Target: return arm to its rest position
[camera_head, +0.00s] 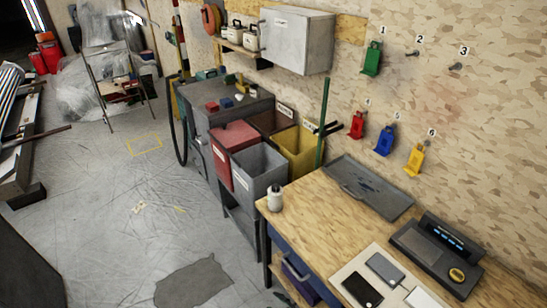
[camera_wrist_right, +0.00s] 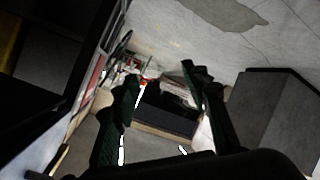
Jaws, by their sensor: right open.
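My right gripper (camera_wrist_right: 160,76) shows in the right wrist view. Its two dark green fingers stand apart with nothing held between them. Beyond the fingers lie a dark flat-faced object (camera_wrist_right: 168,119) and floor clutter; I cannot tell exactly what these are. In the head view neither gripper can be made out clearly, and my left gripper is not seen in either view.
A grey block (camera_wrist_right: 272,112) is beside the right gripper. Open floor (camera_head: 120,205) lies left.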

